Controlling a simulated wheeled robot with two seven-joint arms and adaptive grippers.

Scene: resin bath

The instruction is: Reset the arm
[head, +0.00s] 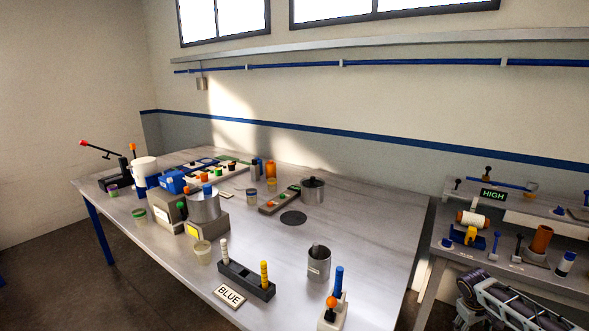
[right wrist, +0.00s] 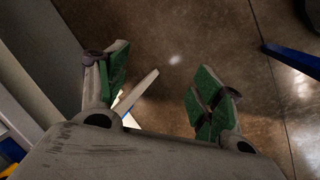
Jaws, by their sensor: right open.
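My right gripper (right wrist: 160,95) shows in the right wrist view with its green-padded fingers spread wide apart. Nothing is between them, and the brown floor lies beyond. In the head view a part of my arm shows at the lower right corner, beside the side bench. My left gripper is in neither view.
A side bench (head: 450,252) with a HIGH display (head: 493,195) stands at the right. The table's right part is largely clear.

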